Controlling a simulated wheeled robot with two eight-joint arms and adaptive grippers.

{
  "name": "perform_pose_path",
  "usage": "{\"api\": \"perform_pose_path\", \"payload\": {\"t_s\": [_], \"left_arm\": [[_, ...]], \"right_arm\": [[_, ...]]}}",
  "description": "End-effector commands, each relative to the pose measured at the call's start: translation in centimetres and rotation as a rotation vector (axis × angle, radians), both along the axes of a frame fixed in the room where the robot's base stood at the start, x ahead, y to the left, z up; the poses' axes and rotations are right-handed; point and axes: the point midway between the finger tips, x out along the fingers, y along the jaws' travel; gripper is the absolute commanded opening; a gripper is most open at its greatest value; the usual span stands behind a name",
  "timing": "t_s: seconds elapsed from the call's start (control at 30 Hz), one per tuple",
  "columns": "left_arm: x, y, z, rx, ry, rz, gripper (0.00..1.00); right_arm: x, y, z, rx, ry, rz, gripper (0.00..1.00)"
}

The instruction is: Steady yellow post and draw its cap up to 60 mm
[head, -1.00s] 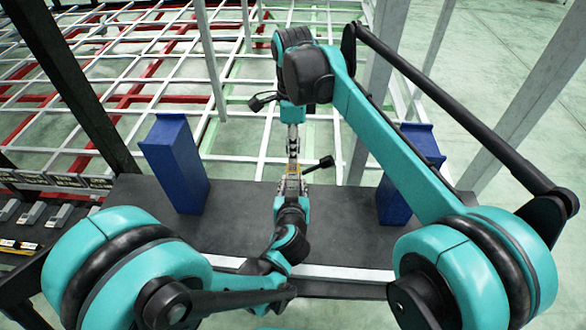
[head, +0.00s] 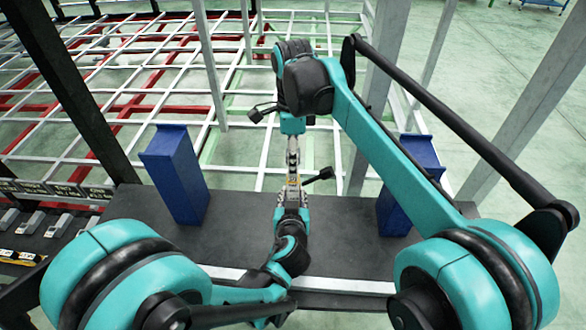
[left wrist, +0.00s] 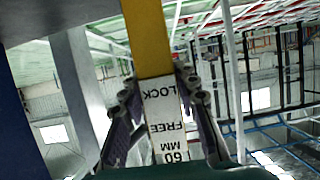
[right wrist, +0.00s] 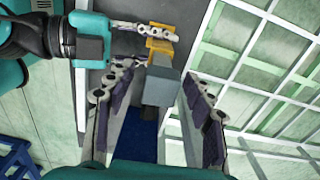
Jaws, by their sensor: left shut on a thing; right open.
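The yellow post (left wrist: 143,45) runs down between the fingers of my left gripper (left wrist: 158,108) in the left wrist view. Its white strip (left wrist: 162,125) reads LOCK, FREE and 60 MM, upside down. My left gripper is shut on the post. In the right wrist view the grey cap (right wrist: 158,86) stands in front of the yellow post (right wrist: 161,47), between the spread fingers of my right gripper (right wrist: 153,92). My right gripper is open, with gaps beside the cap. In the head view the left gripper (head: 291,192) and right gripper (head: 292,157) meet end to end; the post is mostly hidden.
Blue uprights stand left (head: 177,175) and right (head: 408,185) of the grippers on a dark bench (head: 235,225). Grey frame posts (head: 378,85) and a white and red lattice (head: 150,90) lie beyond. Small parts sit at the left (head: 35,225).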

Motion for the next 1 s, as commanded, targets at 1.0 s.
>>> {"api": "perform_pose_path", "payload": {"t_s": [1.0], "left_arm": [[0.0, 0.0, 0.0, 0.0, 0.0, 0.0, 0.0]], "right_arm": [[0.0, 0.0, 6.9, 0.0, 0.0, 0.0, 0.53]]}}
